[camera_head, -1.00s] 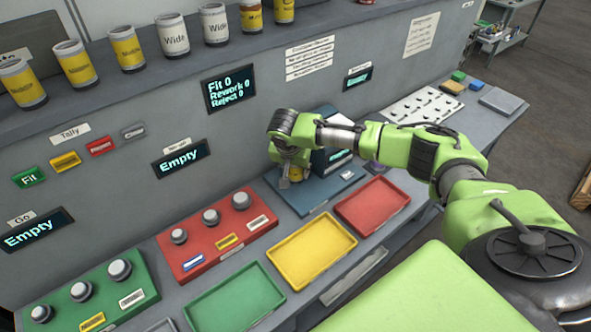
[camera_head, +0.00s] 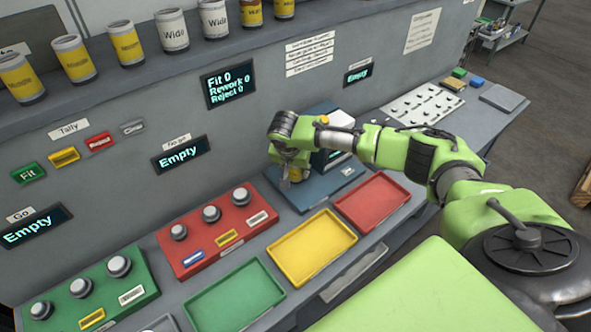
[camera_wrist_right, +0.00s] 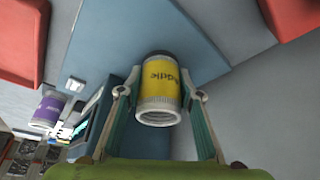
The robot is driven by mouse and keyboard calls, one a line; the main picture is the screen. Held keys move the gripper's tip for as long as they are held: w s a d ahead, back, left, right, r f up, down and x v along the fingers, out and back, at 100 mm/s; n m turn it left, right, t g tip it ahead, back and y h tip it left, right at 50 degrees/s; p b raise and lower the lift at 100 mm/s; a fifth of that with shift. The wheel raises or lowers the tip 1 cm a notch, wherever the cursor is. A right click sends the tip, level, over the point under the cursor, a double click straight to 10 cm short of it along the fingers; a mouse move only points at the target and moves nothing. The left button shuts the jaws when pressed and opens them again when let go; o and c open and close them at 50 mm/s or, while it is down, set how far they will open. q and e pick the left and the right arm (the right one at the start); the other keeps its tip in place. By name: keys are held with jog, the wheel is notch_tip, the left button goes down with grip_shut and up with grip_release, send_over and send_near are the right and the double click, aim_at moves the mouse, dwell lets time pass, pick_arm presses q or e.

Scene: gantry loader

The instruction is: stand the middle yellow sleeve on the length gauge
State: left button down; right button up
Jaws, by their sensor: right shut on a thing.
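My right gripper (camera_head: 292,174) is shut on a yellow sleeve (camera_wrist_right: 160,85) with grey ends and dark lettering that seems to read "Middle". In the right wrist view its fingers (camera_wrist_right: 162,95) hold it from both sides. In the head view only a bit of the sleeve shows between the fingers. The sleeve is over the blue base (camera_head: 297,200) of what looks like the length gauge, which has a dark upright block (camera_head: 318,112) behind. The base also shows in the wrist view (camera_wrist_right: 150,35). I cannot tell whether the sleeve touches it. My left gripper is not in view.
Red (camera_head: 372,202), yellow (camera_head: 313,250) and green (camera_head: 235,300) trays lie empty in front. A red block (camera_head: 217,232) and green block (camera_head: 92,290) with grey knobs stand left. Several cans line the shelf above. A purple cylinder (camera_wrist_right: 47,110) stands near the gauge.

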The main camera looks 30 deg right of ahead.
jog(key=o, duration=1.5)
jog(key=v, duration=1.2)
jog(key=shift+s+a+f, duration=0.1)
